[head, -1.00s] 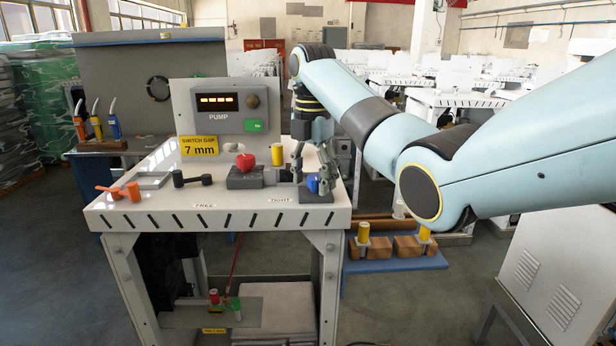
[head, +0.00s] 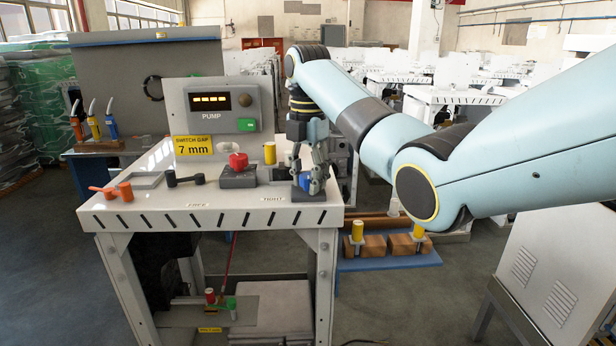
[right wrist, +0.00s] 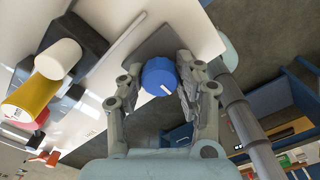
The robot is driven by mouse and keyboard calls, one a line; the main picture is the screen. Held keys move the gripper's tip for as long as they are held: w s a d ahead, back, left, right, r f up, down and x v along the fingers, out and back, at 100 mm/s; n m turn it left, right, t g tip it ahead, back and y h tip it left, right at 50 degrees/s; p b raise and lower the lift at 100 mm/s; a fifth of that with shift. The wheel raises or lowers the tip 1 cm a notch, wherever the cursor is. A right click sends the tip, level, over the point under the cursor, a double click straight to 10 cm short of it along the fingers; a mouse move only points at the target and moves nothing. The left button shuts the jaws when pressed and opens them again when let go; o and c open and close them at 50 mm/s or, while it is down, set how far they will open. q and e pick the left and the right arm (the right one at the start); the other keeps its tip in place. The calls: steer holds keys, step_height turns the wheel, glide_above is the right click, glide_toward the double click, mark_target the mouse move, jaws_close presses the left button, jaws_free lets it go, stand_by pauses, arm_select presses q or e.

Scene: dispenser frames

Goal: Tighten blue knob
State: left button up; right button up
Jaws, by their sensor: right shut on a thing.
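The blue knob (head: 307,184) sits on a grey base (head: 309,194) at the right end of the white bench top. My right gripper (head: 306,178) reaches down from above and is shut on the knob, its fingers hiding much of it. In the right wrist view the blue knob (right wrist: 159,78) lies between the two fingers of my right gripper (right wrist: 160,85), with a white mark on its face pointing toward the lower right. My left gripper is not in view.
Left of the knob stand a yellow cylinder (head: 270,154), a red knob (head: 238,161), a black lever (head: 185,179) and an orange lever (head: 112,190). The pump panel (head: 215,106) rises behind. The bench's right edge is close to the knob.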

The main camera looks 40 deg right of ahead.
steer(key=shift+m, duration=1)
steer(key=m, duration=1.1)
steer(key=shift+f+m, duration=0.1)
steer(key=shift+m, duration=0.2)
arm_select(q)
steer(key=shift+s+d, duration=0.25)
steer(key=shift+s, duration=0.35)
arm_select(e)
steer(key=m, duration=0.4)
steer(key=o, duration=1.1)
steer(key=shift+o, duration=0.2)
